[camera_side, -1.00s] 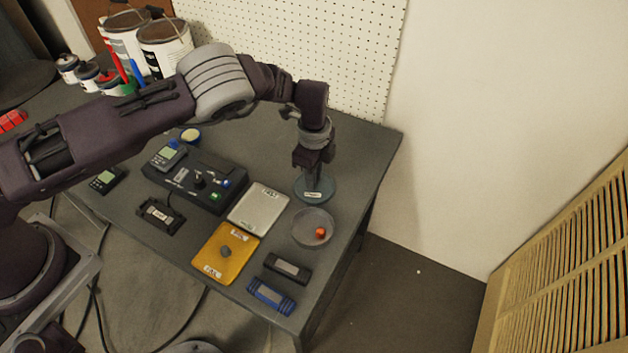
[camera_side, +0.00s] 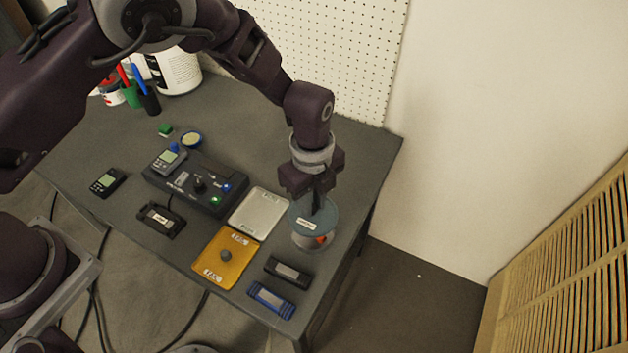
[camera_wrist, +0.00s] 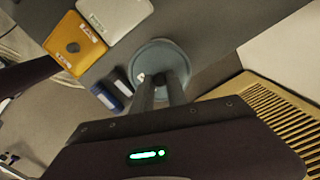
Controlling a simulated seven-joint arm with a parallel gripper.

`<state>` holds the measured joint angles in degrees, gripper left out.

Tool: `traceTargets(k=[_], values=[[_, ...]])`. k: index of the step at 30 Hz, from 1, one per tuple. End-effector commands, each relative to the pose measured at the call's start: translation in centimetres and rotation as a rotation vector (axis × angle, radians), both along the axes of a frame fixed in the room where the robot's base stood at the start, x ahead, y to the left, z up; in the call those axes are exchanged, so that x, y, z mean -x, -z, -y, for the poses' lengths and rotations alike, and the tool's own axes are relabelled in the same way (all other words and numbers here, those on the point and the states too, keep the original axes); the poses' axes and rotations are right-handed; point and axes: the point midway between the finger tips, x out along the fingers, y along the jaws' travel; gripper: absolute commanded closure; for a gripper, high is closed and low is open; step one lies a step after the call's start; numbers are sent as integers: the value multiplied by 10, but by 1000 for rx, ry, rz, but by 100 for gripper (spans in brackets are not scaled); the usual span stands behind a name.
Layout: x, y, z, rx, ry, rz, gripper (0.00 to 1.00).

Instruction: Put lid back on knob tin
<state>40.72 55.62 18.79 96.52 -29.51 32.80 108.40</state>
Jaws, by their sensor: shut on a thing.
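The lid (camera_side: 324,217) is a round blue-grey disc with a white label. My gripper (camera_side: 318,208) is shut on the lid's middle and holds it over the knob tin (camera_side: 301,242). The tin is a shallow round clear container with an orange knob (camera_side: 320,239) inside, partly hidden under the lid. The lid sits a little right of and above the tin in the side view; I cannot tell whether they touch. In the wrist view the lid (camera_wrist: 150,58) shows beneath my gripper (camera_wrist: 158,84) and hides the tin.
A silver tray (camera_side: 270,207) and a yellow tray (camera_side: 213,266) with a grey knob lie to the left. A black block (camera_side: 288,270) and a blue block (camera_side: 271,299) lie in front. A black control box (camera_side: 200,203) stands further left. The table's right edge is close.

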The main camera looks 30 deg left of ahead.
Motion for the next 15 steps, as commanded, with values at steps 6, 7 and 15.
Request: traceTargets(k=[6, 7, 15], values=[[0, 28, -1, -3, -3, -1, 100], [0, 32, -1, -3, -3, -2, 100], [-1, 54, -1, -1, -4, 0, 100]])
